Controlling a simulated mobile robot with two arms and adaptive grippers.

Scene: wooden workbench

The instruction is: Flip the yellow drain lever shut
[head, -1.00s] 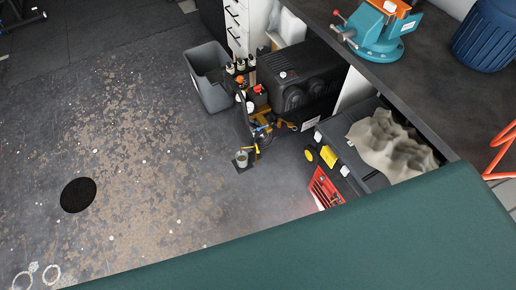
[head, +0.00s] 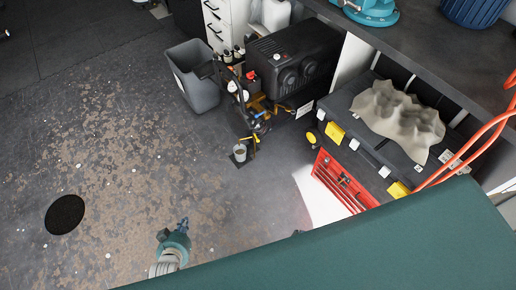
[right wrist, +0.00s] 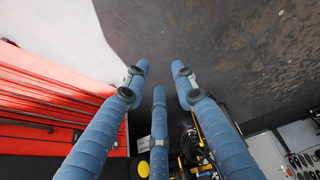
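The compressor (head: 290,62) is a black unit low beside the bench, with orange and dark fittings at its front. A small yellow lever-like part (head: 254,141) shows low on it, just right of a small cup (head: 240,152) on the floor; its exact setting is too small to tell. My left gripper (head: 174,230) is well in front of it over the floor, partly seen, its finger opening unclear. My right gripper (right wrist: 157,78) has its blue fingers spread with nothing between them. In the right wrist view the lever cannot be made out with certainty.
A grey bin (head: 193,82) stands left of the compressor. A red tool chest (head: 341,183) and a black case (head: 350,120) with yellow latches and a crumpled cloth (head: 396,115) are at the right. A dark green panel (head: 380,245) covers the near view. The floor at left is open.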

